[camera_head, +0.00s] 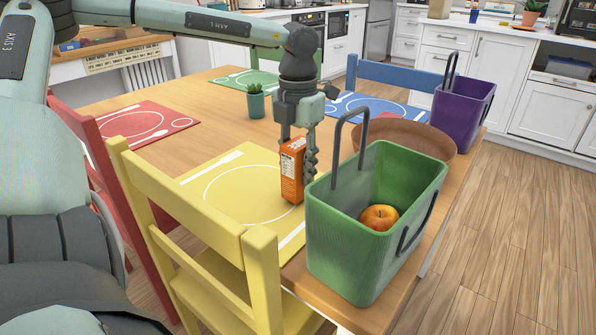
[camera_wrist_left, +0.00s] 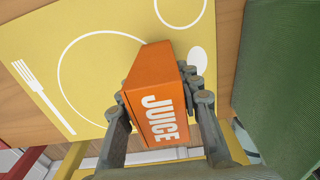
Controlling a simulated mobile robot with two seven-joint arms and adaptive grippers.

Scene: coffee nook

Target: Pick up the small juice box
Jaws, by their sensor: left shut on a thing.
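The small juice box (camera_head: 292,170) is orange and upright between the fingers of my left gripper (camera_head: 298,155). In the left wrist view the juice box (camera_wrist_left: 155,95) shows its "JUICE" lettering, with a finger of the left gripper (camera_wrist_left: 162,125) on each side. The left gripper is shut on it. The box is over the yellow placemat (camera_head: 215,185), close to the green basket; I cannot tell whether its bottom touches the mat. My right gripper is not in view.
A potted plant (camera_head: 255,104) stands further back. A yellow chair (camera_head: 190,210) is in front.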

